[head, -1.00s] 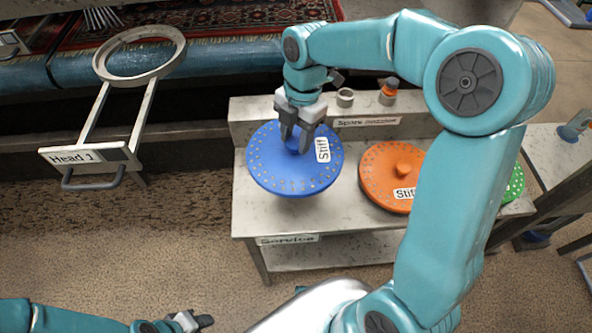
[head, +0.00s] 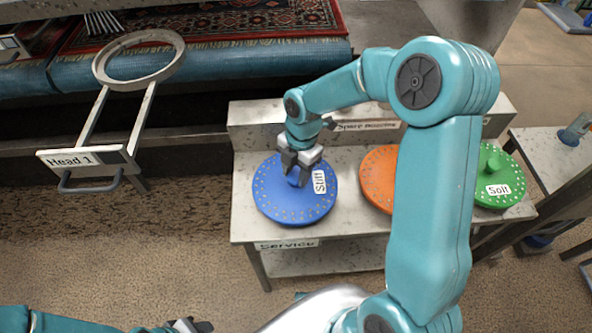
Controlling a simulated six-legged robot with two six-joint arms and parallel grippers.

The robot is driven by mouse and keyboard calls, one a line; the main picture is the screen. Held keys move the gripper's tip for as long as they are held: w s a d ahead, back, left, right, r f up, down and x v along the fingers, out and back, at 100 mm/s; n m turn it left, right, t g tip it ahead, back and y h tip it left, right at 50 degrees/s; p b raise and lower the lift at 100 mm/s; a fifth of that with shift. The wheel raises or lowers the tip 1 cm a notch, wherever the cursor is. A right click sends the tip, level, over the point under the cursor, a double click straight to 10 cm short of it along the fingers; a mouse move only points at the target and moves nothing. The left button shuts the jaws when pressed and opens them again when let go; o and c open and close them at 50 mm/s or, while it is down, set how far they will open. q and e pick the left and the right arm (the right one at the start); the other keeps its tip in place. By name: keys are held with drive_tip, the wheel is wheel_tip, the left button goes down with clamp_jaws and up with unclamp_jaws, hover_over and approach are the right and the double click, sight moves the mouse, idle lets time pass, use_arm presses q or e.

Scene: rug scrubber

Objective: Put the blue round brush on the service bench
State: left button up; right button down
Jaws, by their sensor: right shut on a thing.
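The blue round brush (head: 275,200), a disc with a knob and a "Stiff" label, is at the left end of the service bench (head: 345,210). My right gripper (head: 296,178) is shut on its knob from above. The disc looks level and lies over the bench top; I cannot tell whether it rests fully on it. My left gripper (head: 192,325) is low at the bottom edge, away from the bench, and its fingers are only partly visible.
An orange round brush (head: 377,180), partly hidden by my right arm, and a green round brush (head: 498,178) lie to the right on the bench. The ring-shaped Head 1 holder (head: 101,70) is at the left. A patterned rug (head: 215,28) lies behind.

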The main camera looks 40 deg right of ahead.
drive_tip(key=shift+w+f, duration=0.1)
drive_tip(key=shift+f, duration=0.05)
drive_tip(key=c, duration=0.6)
unclamp_jaws()
drive_tip(key=shift+r, duration=0.25)
wheel_tip(320, 180, up, 12)
drive_tip(key=d+p, duration=0.1)
drive_tip(key=shift+w+d+f, duration=0.15)
drive_tip(key=shift+d, duration=0.25)
